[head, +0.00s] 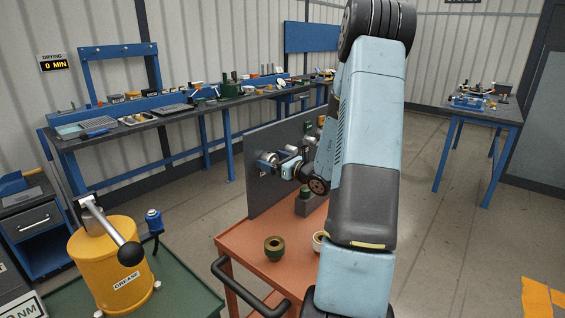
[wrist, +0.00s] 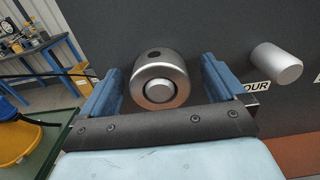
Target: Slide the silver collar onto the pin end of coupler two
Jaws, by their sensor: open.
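The silver collar (wrist: 160,66) is in the wrist view, a short, thick ring with a dark hole in its side. The round end of a pin (wrist: 159,92) shows in its bore, so the collar sits around a pin on the dark panel (wrist: 225,25). My gripper (wrist: 158,80) is open, one blue finger on each side of the collar, with gaps visible on both sides. The label of this pin is hidden, so I cannot read its number. In the head view my gripper (head: 282,164) is at the panel (head: 262,190), and the collar is hard to make out.
A bare silver pin (wrist: 277,66) stands at right, beside a label ending in "OUR". On the orange cart (head: 250,252) are a green ring (head: 274,245), a pale ring (head: 318,240) and a dark block (head: 304,206). A yellow grease drum (head: 110,265) stands at left.

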